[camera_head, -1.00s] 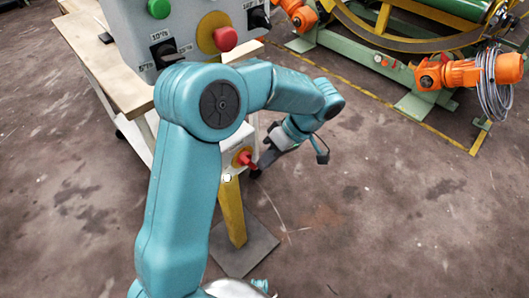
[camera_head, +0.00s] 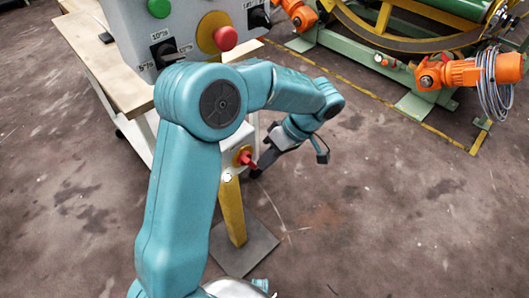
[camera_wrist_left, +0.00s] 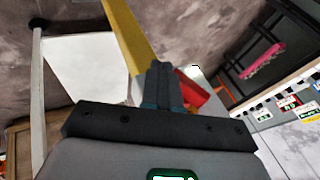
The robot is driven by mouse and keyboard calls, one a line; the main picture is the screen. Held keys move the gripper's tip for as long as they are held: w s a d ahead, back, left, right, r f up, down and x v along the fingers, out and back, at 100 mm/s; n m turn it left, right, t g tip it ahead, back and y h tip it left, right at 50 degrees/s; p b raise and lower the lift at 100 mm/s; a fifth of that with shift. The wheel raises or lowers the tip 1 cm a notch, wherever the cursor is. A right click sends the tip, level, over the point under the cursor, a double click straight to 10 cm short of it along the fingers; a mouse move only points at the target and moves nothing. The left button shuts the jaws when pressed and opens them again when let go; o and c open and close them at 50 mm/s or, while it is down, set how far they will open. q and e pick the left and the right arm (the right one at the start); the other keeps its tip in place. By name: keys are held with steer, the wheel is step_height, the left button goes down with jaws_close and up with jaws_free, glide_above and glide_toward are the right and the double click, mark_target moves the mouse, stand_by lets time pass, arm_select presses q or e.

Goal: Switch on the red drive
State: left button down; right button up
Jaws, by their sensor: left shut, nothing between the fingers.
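A red handle (camera_head: 247,160) on a yellow plate sits on the front of a small light grey box (camera_head: 231,163), partly hidden behind my arm. The box stands on a yellow post (camera_head: 234,208). My left gripper (camera_head: 259,170) is shut and empty, its tip close to the right side of the red handle. I cannot tell whether they touch. In the left wrist view the shut fingers (camera_wrist_left: 162,85) point toward the post, with a red part (camera_wrist_left: 193,92) just right of them. My right gripper is not in view.
A larger grey control panel (camera_head: 188,22) with a red mushroom button (camera_head: 225,37), a green button (camera_head: 158,7) and black knobs stands above my left arm. A wooden-topped table (camera_head: 85,50) is behind it. Orange and green machinery (camera_head: 455,72) is at right.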

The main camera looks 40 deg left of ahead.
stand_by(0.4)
arm_select(q)
steer(key=shift+r+p, duration=0.65)
steer(key=shift+r, duration=0.2)
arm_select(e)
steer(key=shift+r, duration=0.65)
